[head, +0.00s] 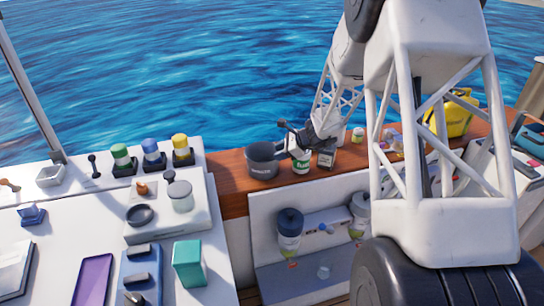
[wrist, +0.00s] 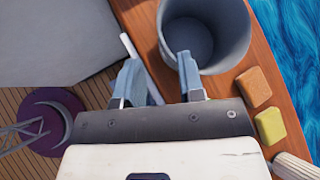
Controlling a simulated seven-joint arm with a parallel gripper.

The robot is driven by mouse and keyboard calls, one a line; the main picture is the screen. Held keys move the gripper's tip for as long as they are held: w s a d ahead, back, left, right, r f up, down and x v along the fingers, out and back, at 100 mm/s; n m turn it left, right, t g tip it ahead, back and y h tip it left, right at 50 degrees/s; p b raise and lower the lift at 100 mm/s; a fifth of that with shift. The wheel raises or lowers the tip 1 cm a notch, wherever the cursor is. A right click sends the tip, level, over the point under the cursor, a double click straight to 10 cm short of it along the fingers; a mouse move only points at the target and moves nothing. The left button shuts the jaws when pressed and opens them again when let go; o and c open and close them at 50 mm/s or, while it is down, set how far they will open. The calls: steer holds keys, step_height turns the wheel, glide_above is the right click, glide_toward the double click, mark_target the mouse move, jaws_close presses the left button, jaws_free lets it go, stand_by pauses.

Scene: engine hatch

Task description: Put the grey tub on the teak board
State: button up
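The grey tub (head: 263,163) stands upright on a long brown wooden ledge (head: 232,191) beside the water. Whether this ledge is the teak board I cannot tell; no separate board is clear. My gripper (head: 293,139) is just right of the tub in the head view, its fingers partly hard to make out. Contact cannot be told.
Orange (wrist: 253,87) and yellow-green (wrist: 271,126) blocks lie on the ledge. Several colored-lid jars stand left. Lidded jars (head: 289,230) sit on a lower shelf.

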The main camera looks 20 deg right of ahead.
steer(key=shift+v, duration=1)
steer(key=s+a+r+n+g+h, duration=0.2)
steer(key=s+a+r+n, duration=0.5)
steer(key=s, duration=0.4)
steer(key=s+a+r+n+g+h, duration=0.15)
steer(key=s+a+r+n, duration=0.25)
steer(key=s+r, duration=0.6)
steer(key=s+r+n+h, duration=0.3)
steer(key=s+n, duration=0.6)
steer(key=s, duration=1.7)
steer(key=shift+a+n+h, duration=0.2)
steer(key=shift+n+h, duration=0.2)
steer(key=shift+h, duration=0.85)
